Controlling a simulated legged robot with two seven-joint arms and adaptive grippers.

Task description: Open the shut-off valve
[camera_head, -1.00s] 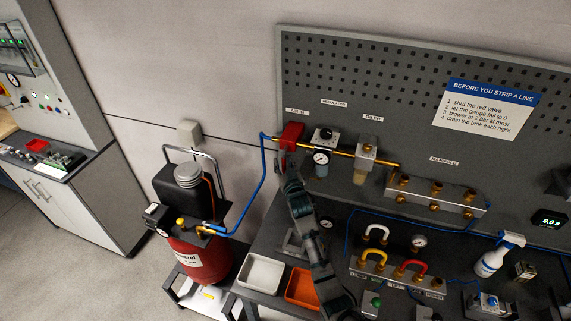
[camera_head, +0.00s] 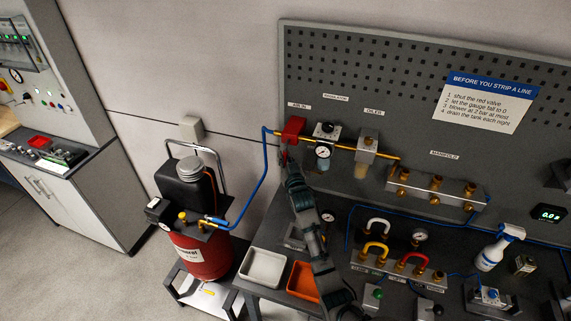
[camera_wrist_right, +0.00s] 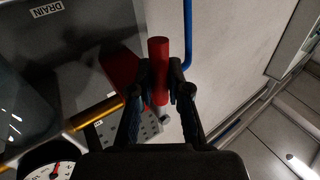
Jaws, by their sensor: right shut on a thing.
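The shut-off valve (camera_head: 293,126) is a red block at the left end of the brass line on the pegboard, under the AIR IN label. In the right wrist view its red handle (camera_wrist_right: 158,60) stands between the two fingers of my right gripper (camera_wrist_right: 160,82), which is shut on it. The red valve body (camera_wrist_right: 120,72) shows just behind, to the left. In the head view my right gripper (camera_head: 285,160) is just below the valve, and my arm runs down from it. My left gripper is in neither view.
A blue hose (camera_head: 262,175) runs from the valve to the red compressor (camera_head: 203,255). The regulator gauge (camera_head: 322,151) and oiler (camera_head: 366,150) sit close right of the valve. A white tray (camera_head: 247,282) and an orange tray (camera_head: 291,284) lie below.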

